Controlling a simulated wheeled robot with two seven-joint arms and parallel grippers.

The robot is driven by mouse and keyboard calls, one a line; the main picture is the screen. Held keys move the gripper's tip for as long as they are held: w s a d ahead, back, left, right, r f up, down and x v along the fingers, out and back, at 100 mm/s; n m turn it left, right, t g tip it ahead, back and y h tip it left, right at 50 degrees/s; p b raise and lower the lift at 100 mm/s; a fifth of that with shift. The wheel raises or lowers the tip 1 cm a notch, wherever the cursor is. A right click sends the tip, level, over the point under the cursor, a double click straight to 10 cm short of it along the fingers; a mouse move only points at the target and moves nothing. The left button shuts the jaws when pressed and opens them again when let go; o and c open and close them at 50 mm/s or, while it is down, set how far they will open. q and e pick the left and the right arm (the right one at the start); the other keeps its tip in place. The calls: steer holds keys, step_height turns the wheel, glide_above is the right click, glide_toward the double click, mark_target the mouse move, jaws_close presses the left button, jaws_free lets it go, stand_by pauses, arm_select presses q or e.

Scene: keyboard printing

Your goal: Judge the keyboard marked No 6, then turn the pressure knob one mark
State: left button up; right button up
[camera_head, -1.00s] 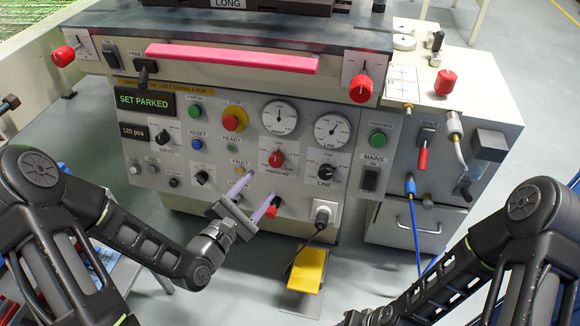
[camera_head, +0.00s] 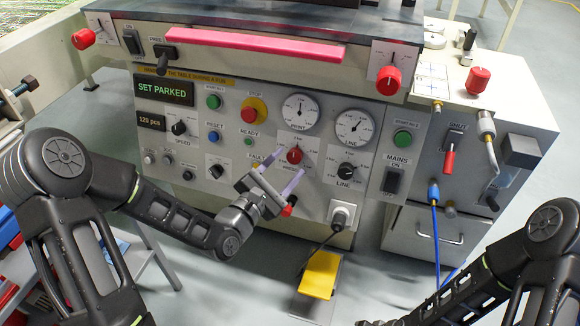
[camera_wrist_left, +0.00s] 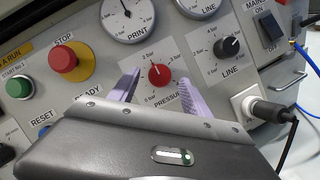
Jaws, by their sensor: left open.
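The red pressure knob (camera_head: 294,155) sits on the front panel under the print gauge (camera_head: 300,111). In the left wrist view the knob (camera_wrist_left: 159,75) shows on its scale plate marked in bar, labelled PRESSURE. My left gripper (camera_head: 283,172) is open, its two pale purple fingers pointing at the panel on either side of the knob. In the left wrist view the fingers of the gripper (camera_wrist_left: 158,90) stand left and right of the knob, apart from it. My right gripper is out of view; only its arm shows. No keyboard marked No 6 shows.
The black line knob (camera_head: 346,170) and the line gauge (camera_head: 354,127) lie right of the pressure knob. A red and yellow stop button (camera_head: 254,109) is up to the left. A plug (camera_head: 341,215) with a black cable and a yellow pedal (camera_head: 320,274) are below.

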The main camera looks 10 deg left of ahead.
arm_select(q)
steer(key=shift+x, duration=1.1)
steer(key=shift+c, duration=0.2)
jaws_close()
